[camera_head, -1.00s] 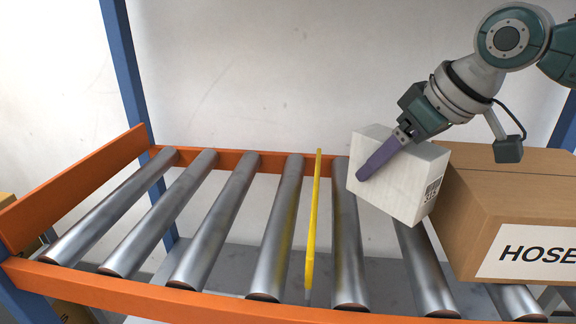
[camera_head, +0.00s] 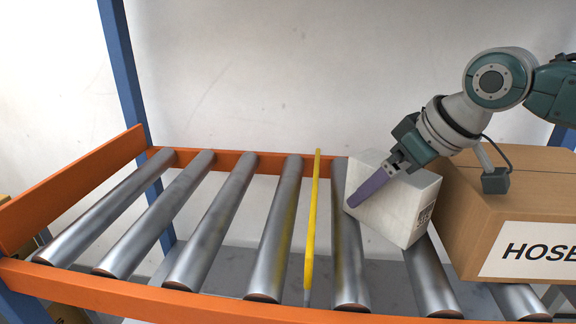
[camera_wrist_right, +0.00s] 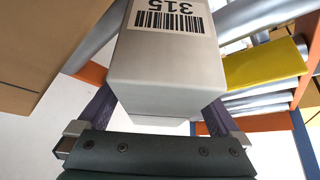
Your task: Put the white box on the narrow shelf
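The white box (camera_head: 397,213) is tilted, over the rollers on the right part of the roller shelf, just left of the HOSE carton. My right gripper (camera_head: 366,192) is shut on it, with one purple finger along its near face. In the right wrist view the white box (camera_wrist_right: 167,70) sits between both purple fingers, its barcode label up. Whether its lower edge touches the rollers I cannot tell. The roller shelf (camera_head: 160,300) has an orange frame and a yellow divider (camera_head: 312,225) that splits it into a wide left part and a narrower right part. My left gripper is not in view.
The brown HOSE carton (camera_head: 515,200) stands on the right end of the shelf, close beside the white box. The rollers (camera_head: 215,215) left of the yellow divider are empty. A blue post (camera_head: 125,75) stands at the back left.

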